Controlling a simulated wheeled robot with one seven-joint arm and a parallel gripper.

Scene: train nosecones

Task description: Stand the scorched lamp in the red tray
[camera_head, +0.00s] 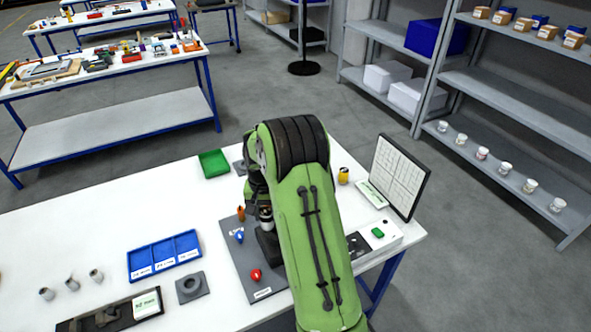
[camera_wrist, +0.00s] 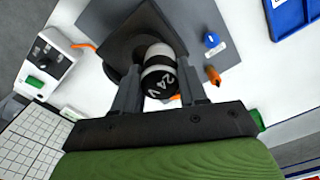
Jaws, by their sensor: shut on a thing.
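My gripper (camera_wrist: 159,88) is shut on a dark cylinder with white bands and "24V" lettering, which looks like the lamp (camera_wrist: 158,75). One finger stands on each side of it. The lamp is in front of or over a black square block (camera_wrist: 115,35) on a grey mat; I cannot tell whether they touch. In the head view my arm hides most of the gripper, and a light banded part of the lamp (camera_head: 266,212) shows just above the black block (camera_head: 267,243). Scorch marks are not clear. I see no red tray; part of the table is hidden behind my arm.
A green tray (camera_head: 213,164) stands at the table's back edge. A blue three-part tray (camera_head: 165,256) lies left of the grey mat (camera_head: 238,265). A white panel (camera_head: 398,175) stands at right.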

